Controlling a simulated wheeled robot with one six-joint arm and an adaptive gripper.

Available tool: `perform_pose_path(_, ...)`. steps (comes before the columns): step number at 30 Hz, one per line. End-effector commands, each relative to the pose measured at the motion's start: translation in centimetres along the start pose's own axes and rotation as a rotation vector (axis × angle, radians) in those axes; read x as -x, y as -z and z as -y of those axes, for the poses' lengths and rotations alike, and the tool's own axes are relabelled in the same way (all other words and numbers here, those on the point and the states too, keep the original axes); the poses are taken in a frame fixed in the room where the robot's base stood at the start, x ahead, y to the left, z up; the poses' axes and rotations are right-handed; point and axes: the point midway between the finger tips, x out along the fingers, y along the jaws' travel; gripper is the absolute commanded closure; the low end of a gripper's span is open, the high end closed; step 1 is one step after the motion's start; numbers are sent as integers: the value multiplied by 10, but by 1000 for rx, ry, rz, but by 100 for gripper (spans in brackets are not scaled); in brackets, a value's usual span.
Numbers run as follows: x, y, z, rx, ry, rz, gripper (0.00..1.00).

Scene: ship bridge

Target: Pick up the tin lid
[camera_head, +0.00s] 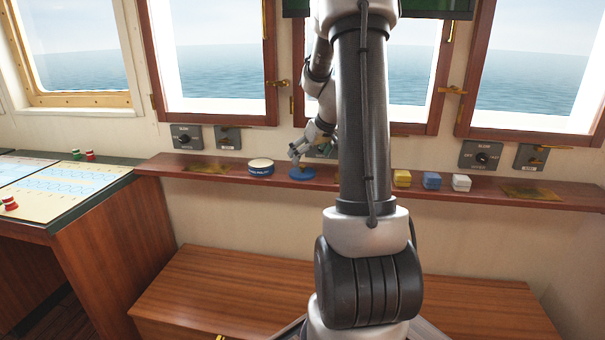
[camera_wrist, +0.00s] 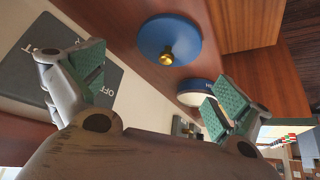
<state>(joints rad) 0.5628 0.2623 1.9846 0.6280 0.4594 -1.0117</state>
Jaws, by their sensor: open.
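The tin lid is a round blue disc with a small brass knob. It lies on the wooden shelf in the head view (camera_head: 302,174), and it also shows in the wrist view (camera_wrist: 152,36). My gripper (camera_head: 297,158) is close to the lid, above it or just behind it; I cannot tell exactly which. In the wrist view my gripper (camera_wrist: 150,88) has its green-padded fingers wide apart with nothing between them, and the lid lies beyond the fingertips. A round tin (camera_head: 261,167) with a cream top and blue side stands left of the lid.
The narrow shelf (camera_head: 225,169) runs below the windows. Switch panels (camera_head: 187,137) are on the wall behind. A chart table (camera_head: 40,185) is at left. A wooden bench (camera_head: 230,290) is below.

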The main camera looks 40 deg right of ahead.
Motion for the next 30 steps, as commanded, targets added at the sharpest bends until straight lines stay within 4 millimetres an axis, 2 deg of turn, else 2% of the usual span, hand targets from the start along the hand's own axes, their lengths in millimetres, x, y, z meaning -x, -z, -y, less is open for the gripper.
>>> perform_pose_path(9,-46,-5,6,-1,3,4,0)
perform_pose_path(12,-56,-5,6,0,2,2,0)
perform_pose_path(20,-59,-4,6,1,1,0,0)
perform_pose_path(26,-59,-4,7,1,2,1,35)
perform_pose_path(30,-59,-4,7,1,2,1,36)
